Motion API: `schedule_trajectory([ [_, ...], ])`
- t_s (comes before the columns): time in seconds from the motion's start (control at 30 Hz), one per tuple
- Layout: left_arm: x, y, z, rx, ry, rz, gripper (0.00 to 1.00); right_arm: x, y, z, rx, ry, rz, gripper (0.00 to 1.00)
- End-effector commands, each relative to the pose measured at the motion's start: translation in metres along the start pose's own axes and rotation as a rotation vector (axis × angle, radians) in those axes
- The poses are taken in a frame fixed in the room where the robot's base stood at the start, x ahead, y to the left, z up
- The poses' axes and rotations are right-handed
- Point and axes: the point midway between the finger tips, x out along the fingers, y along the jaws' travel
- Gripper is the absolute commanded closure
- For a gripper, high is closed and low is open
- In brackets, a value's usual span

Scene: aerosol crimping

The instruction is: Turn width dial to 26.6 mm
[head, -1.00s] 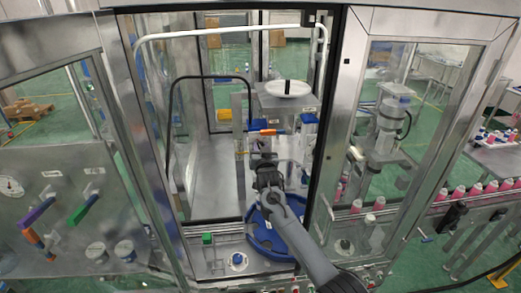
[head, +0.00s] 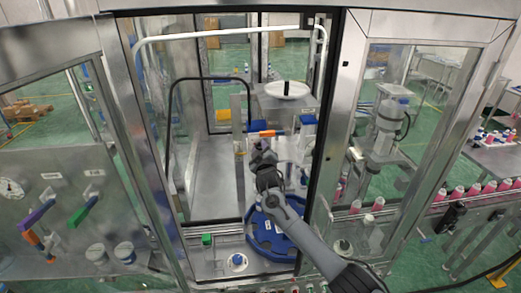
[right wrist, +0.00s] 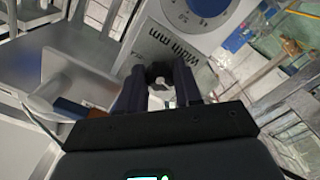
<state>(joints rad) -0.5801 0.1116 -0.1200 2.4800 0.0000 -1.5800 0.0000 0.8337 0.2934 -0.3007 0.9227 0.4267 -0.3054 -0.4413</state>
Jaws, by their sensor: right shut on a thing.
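My right gripper (head: 261,146) reaches through the open front of the machine, near a metal post with an orange part. In the right wrist view, its two dark fingers (right wrist: 162,92) are closed around a small dark knob with a pale centre (right wrist: 160,76). The knob is mostly hidden between the fingers. A grey plate beside it carries the upside-down label "Width mm" (right wrist: 173,47). My left gripper is out of view.
A blue star-shaped wheel (head: 272,240) lies below my right arm. A white bowl (head: 287,90) stands on a raised block behind. The door frame (head: 324,130) rises close to the right of my arm. Pink bottles (head: 458,193) line the conveyor at right.

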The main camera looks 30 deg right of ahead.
Motion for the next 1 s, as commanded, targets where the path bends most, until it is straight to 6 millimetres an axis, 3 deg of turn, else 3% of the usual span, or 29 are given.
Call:
schedule_trajectory([
  [0.4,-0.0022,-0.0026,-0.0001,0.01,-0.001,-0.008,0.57,0.0001,0.0005,0.0003,-0.206,-0.001,-0.001,0.96],
  [0.97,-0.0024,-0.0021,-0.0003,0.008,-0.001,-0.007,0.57,0.0,0.0005,0.0001,-0.237,0.0,-0.001,0.96],
  [1.0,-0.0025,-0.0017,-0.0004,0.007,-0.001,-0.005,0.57,0.0,0.0004,0.0001,-0.237,0.0,-0.001,0.63],
])
